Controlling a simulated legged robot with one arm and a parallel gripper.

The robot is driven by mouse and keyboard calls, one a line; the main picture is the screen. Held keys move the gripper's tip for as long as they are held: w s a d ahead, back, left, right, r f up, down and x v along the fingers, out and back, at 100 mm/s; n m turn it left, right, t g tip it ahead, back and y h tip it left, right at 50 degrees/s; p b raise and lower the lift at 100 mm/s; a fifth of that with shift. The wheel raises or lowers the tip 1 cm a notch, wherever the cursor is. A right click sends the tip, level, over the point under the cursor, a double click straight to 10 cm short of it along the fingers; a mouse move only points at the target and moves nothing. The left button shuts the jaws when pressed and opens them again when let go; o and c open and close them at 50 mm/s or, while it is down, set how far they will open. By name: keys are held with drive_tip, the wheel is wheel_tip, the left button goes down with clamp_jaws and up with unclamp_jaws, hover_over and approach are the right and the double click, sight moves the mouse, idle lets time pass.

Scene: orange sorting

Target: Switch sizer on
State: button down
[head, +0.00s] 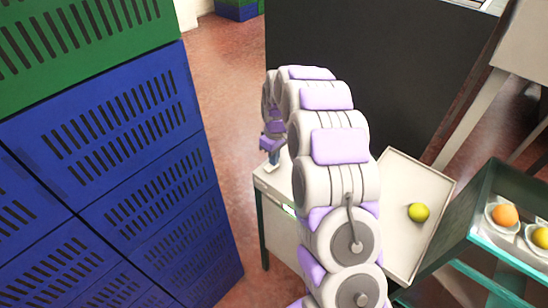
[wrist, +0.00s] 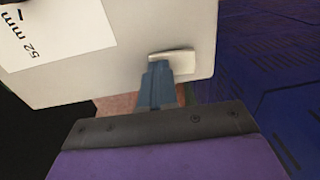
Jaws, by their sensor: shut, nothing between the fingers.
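The sizer appears to be the pale grey box on teal legs (head: 272,188), partly hidden behind my arm in the head view. Its pale surface (wrist: 125,75) fills the upper wrist view and bears a white label (wrist: 55,30) reading "52 mm". A small pale rectangular plate (wrist: 178,55), perhaps the switch, sits near its edge. My gripper (head: 271,160) is at the box's far left corner in the head view. In the wrist view its blue-grey fingers (wrist: 160,68) are shut and empty, tips at the plate; I cannot tell whether they touch it.
Stacked blue crates (head: 130,170) and a green crate (head: 80,35) stand close on the left. A dark panel (head: 370,70) is behind. A pale tray (head: 398,240) holds a yellow-green fruit (head: 418,212). A teal-framed stand (head: 490,240) holds fruit on the right.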

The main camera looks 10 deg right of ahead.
drive_tip(key=shift+s+a+f+g, duration=0.2)
drive_tip(key=shift+s+f+g, duration=0.2)
drive_tip(key=shift+s+f, duration=0.55)
drive_tip(key=shift+r, duration=0.15)
drive_tip(key=shift+w+a+r, duration=0.1)
drive_tip(key=shift+r, duration=0.15)
wheel_tip(320, 180, up, 18)
drive_tip(key=w+d+p, duration=0.2)
drive_tip(key=p, duration=0.1)
drive_tip(key=s+a+r+m+b, duration=0.1)
drive_tip(key=s+a+r+m, duration=0.15)
drive_tip(key=s, duration=0.85)
drive_tip(key=s+a+r+m, duration=0.1)
drive_tip(key=s+r, duration=0.2)
drive_tip(key=s, duration=0.9)
drive_tip(key=s+f+m, duration=0.2)
drive_tip(key=s, duration=0.8)
drive_tip(key=s+d+f+m, duration=0.1)
drive_tip(key=s+f, duration=0.1)
drive_tip(key=s, duration=0.7)
drive_tip(key=shift+s+d+f+m+g+h+b, duration=0.25)
drive_tip(key=shift+s+f+m+g+h+b, duration=0.05)
drive_tip(key=shift+s+f+m+g, duration=0.1)
